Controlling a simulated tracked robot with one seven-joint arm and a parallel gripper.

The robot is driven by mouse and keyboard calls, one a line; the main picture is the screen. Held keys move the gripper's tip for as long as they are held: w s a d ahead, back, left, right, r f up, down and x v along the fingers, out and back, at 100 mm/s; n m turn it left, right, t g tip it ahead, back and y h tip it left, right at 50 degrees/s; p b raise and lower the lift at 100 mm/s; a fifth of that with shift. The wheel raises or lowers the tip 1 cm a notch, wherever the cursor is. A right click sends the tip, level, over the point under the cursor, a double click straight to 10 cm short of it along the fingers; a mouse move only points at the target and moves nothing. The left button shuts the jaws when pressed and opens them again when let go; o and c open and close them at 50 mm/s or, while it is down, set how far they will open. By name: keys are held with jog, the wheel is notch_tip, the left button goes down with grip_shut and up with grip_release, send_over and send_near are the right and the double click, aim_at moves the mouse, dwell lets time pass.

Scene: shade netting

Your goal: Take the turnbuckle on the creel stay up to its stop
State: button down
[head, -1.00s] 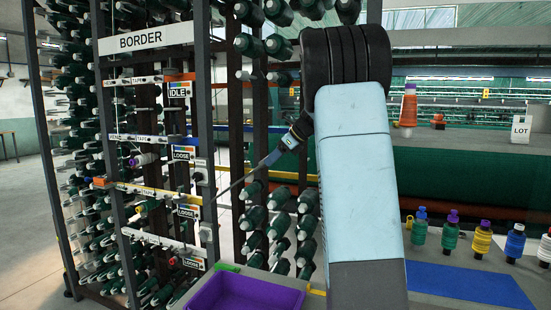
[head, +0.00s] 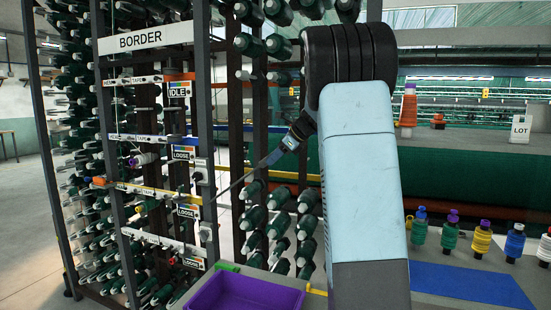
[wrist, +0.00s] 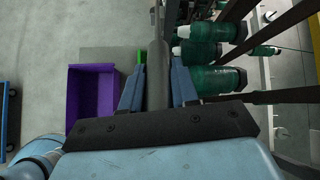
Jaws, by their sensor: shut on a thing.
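The turnbuckle (wrist: 157,75) shows in the wrist view as a dark grey round body lying between the two blue fingers. My gripper (wrist: 158,92) is shut on it, with one finger on each side. In the head view my gripper (head: 268,160) points down and left in front of the creel frame. The thin stay (head: 236,184) slants from the fingers down to the left, toward the creel post. The turnbuckle's stop and threads cannot be made out. My forearm hides part of the area to the right.
The creel (head: 203,120) stands left, with green cones and LOOSE and IDLE tags. Cones (wrist: 215,78) sit close to my right finger in the wrist view. A purple bin (head: 240,292) stands below.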

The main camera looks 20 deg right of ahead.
jog(key=c, duration=0.9)
grip_release()
jog(key=shift+o, duration=0.2)
jog(key=v, duration=1.3)
jog(key=shift+s+d+r, duration=0.25)
